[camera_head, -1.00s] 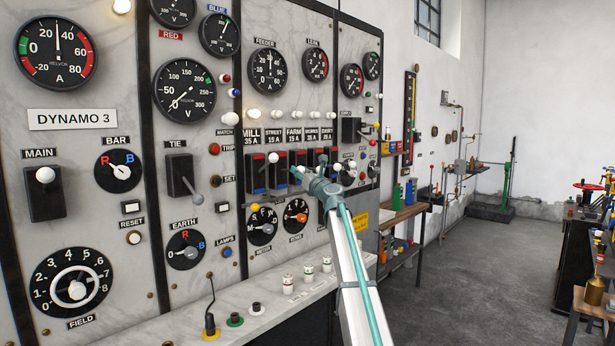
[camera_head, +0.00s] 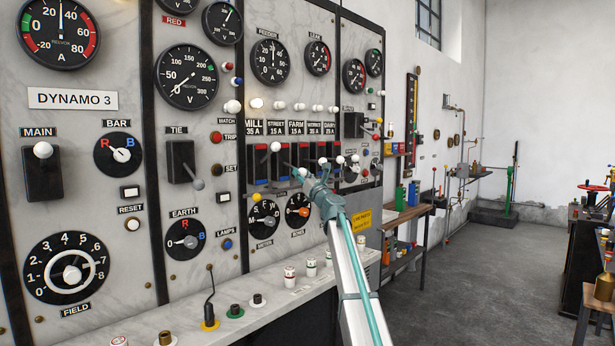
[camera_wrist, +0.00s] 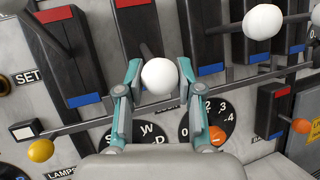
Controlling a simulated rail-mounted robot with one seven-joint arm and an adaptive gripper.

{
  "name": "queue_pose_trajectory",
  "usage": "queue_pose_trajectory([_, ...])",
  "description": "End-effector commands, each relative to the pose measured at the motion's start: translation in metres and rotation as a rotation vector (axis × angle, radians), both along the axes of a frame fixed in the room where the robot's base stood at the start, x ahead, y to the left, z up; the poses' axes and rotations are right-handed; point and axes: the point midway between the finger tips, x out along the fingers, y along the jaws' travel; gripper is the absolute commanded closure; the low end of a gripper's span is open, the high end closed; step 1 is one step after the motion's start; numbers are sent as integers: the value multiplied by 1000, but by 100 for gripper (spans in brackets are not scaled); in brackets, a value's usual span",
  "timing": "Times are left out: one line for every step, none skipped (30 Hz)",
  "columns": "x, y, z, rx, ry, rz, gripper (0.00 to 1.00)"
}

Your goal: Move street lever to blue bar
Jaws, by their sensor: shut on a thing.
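The street lever has a white ball knob (camera_wrist: 160,77) on a dark rod. Its dark block (camera_wrist: 148,25) is the second from the left in the row and has red at the top and blue at the bottom. My gripper (camera_head: 303,174) has its teal fingers closed on either side of this knob, also seen in the wrist view (camera_wrist: 158,90). The STREET label (camera_head: 275,127) shows above in the head view. The gap between rod and blue end is unclear.
The mill lever's white knob (camera_head: 275,146) stands up to the left, and the farm lever's knob (camera_wrist: 263,22) is close on the right. A long dark rod with a yellow ball (camera_wrist: 40,150) at its left end crosses below. Rotary dials (camera_head: 264,214) sit lower on the panel.

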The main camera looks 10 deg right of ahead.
Motion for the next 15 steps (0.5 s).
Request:
queue_pose_trajectory([3, 3, -11, -4, 4, 1, 100])
queue_pose_trajectory([4, 4, -14, -4, 4, 1, 100])
queue_pose_trajectory([5, 5, -16, -3, 4, 1, 100])
queue_pose_trajectory([6, 5, -18, -3, 4, 1, 100])
queue_pose_trajectory([7, 6, -20, -3, 4, 1, 100])
queue_pose_trajectory([8, 7, -22, -3, 4, 1, 100])
queue_pose_trajectory([9, 7, -23, -3, 4, 1, 100])
queue_pose_trajectory([10, 8, -25, -3, 4, 1, 100])
queue_pose_trajectory([11, 9, -26, -3, 4, 1, 100])
queue_pose_trajectory([11, 9, -27, -3, 4, 1, 100])
queue_pose_trajectory([12, 10, -28, -3, 4, 1, 100])
queue_pose_trajectory([13, 10, -29, -3, 3, 1, 100])
queue_pose_trajectory([13, 11, -29, -3, 3, 1, 100])
queue_pose_trajectory([14, 11, -30, -3, 3, 1, 100])
queue_pose_trajectory([14, 11, -30, -3, 3, 1, 100])
